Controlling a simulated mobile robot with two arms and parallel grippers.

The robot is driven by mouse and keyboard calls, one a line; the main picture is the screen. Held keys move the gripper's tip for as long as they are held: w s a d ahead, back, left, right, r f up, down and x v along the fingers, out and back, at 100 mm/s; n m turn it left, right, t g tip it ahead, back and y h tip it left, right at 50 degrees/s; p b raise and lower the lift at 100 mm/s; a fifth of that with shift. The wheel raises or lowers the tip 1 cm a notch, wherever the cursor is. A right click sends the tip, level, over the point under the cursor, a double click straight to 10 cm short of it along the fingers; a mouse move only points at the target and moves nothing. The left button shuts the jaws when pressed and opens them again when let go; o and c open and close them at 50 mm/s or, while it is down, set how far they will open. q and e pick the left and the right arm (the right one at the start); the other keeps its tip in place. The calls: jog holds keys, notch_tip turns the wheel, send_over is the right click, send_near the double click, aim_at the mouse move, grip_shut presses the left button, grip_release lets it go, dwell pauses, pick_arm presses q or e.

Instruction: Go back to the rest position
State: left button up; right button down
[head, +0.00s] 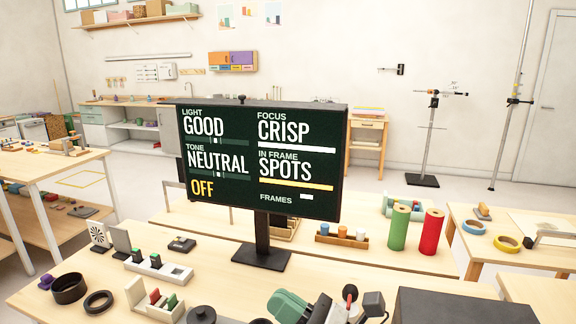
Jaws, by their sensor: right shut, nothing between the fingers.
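My right gripper (318,308) shows at the bottom edge of the head view, right of centre, partly cut off by the frame. Its fingers are shut with nothing visible between them. It is near the front of the wooden table, below the dark display screen (262,160). The screen stands on a black post and foot and reads GOOD, CRISP, NEUTRAL, SPOTS and OFF. My left gripper is not in view.
On the near table are a black ring (98,302), a dark round bowl (69,288), a white switch block (158,267) and a small crate (155,300). Green (399,227) and red (431,232) rolls stand behind. Tape rings (507,244) lie on the right table.

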jog(key=d+f+m+t+h, duration=0.45)
jog(key=d+m+h, duration=0.45)
jog(key=m, duration=0.7)
jog(key=d+f+m+t+h, duration=0.3)
jog(key=d+f+m+h, duration=0.55)
jog(key=m, duration=0.75)
jog(key=s+d+f+m+g+h, duration=0.3)
jog(key=s+f+m+g+h, duration=0.15)
jog(key=f+m, duration=0.2)
jog(key=s+f+m+g+y, duration=0.1)
jog(key=s+f+m+g, duration=0.3)
jog(key=s, duration=0.4)
jog(key=s+f+m+g+y, duration=0.1)
jog(key=s+f+m+g, duration=0.25)
jog(key=s+g, duration=0.35)
notch_tip(320, 180, down, 25)
jog(key=s+n, duration=0.1)
jog(key=s+d+f, duration=0.2)
jog(key=s+f, duration=0.6)
jog(key=s+d+f+g, duration=0.1)
jog(key=s+f, duration=0.8)
jog(key=shift+d+f+n, duration=0.15)
jog(key=shift+d+n, duration=0.15)
jog(key=shift+d, duration=0.05)
